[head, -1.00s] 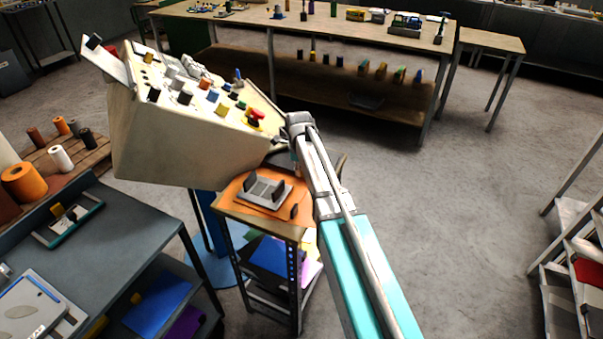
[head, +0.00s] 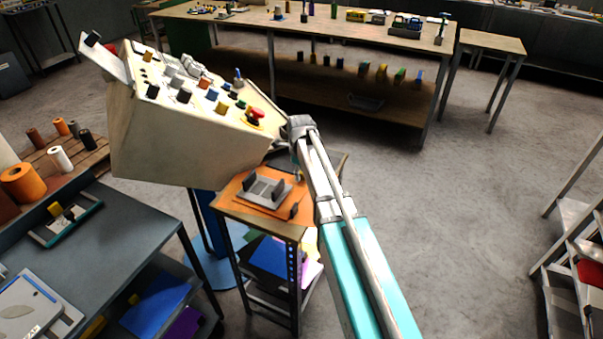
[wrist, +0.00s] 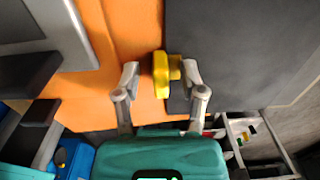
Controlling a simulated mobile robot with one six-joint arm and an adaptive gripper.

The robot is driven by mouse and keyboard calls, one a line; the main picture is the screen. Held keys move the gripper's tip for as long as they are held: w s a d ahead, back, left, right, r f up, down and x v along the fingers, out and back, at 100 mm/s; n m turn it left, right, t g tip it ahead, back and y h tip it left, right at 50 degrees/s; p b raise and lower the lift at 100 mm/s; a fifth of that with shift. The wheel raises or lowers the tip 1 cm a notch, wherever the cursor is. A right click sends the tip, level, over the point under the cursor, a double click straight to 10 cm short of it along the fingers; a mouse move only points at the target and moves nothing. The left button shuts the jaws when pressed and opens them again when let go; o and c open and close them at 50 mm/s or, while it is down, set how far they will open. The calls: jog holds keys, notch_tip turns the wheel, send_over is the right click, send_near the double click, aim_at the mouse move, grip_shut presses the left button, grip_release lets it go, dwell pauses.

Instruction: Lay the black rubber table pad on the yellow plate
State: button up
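A flat black-grey sheet (wrist: 235,50), which looks like the rubber pad, fills the upper right of the wrist view, beside an orange sheet (wrist: 115,40). Part of it shows behind my arm in the head view (head: 335,161). A small yellow knob-like piece (wrist: 161,75) stands at the border of the two. My gripper (wrist: 161,70) is open, with one finger on each side of the yellow piece. A gap shows at the left finger; contact at the right finger is unclear. The orange sheet lies on the small table (head: 236,211). I cannot identify a yellow plate with certainty.
A grey die with dark upright blocks (head: 264,189) sits on the orange sheet. A cream control console (head: 190,140) stands close behind and left. A dark workbench (head: 120,225) is at left. Open floor (head: 450,220) lies to the right.

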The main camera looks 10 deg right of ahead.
jog(key=shift+r, duration=0.2)
notch_tip(320, 180, up, 12)
jog(key=p, duration=1.2)
jog(key=shift+s+f, duration=0.1)
jog(key=shift+s, duration=0.05)
dwell(0.8)
jog(key=s+d+n, duration=0.1)
jog(key=s+n, duration=2.3)
jog(key=n, duration=0.1)
jog(key=shift+d, duration=0.25)
